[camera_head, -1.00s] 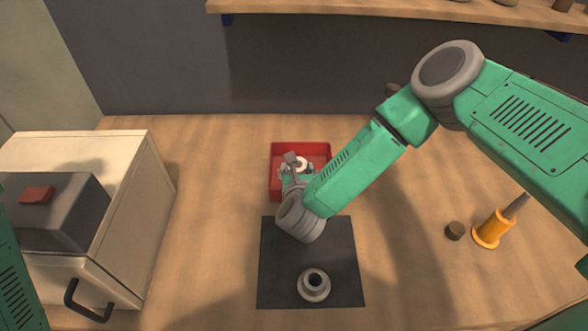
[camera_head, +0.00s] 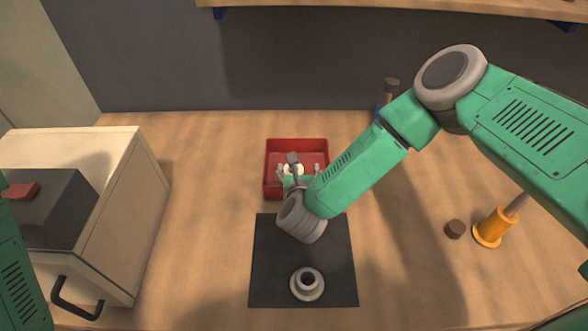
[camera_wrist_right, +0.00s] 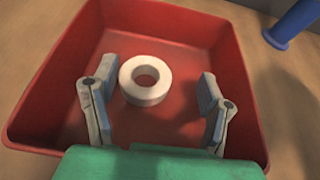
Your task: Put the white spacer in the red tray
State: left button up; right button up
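The white spacer (camera_wrist_right: 146,80) is a thick ring lying on the floor of the red tray (camera_wrist_right: 190,28), as the right wrist view shows. In the head view the spacer (camera_head: 292,170) is partly hidden by my right gripper (camera_head: 300,168). The red tray (camera_head: 297,145) stands behind the dark mat. My right gripper (camera_wrist_right: 155,108) is open and empty, its fingers spread to either side of the spacer without touching it. My left gripper is out of view; only part of my left arm shows at the left edge.
A dark mat (camera_head: 262,265) holds a grey flanged part (camera_head: 307,284). A cream cabinet (camera_head: 150,215) with a dark box (camera_head: 60,215) stands at the left. A blue post (camera_wrist_right: 292,25) stands beyond the tray.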

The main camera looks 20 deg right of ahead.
jog(key=shift+d, duration=0.35)
jog(key=shift+a+r, duration=0.15)
jog(key=shift+r, duration=0.05)
jog(key=shift+s+a+r+p, duration=0.55)
jog(key=shift+s+a+r, duration=0.4)
jog(key=shift+s, duration=0.2)
jog(key=v, duration=0.8)
jog(key=shift+s+d+r, duration=0.1)
jog(key=shift+s+d, duration=0.25)
jog(key=shift+s+a+r, duration=0.15)
jog(key=shift+s+a, duration=0.05)
jog(key=shift+a, duration=0.25)
jog(key=shift+d, duration=0.1)
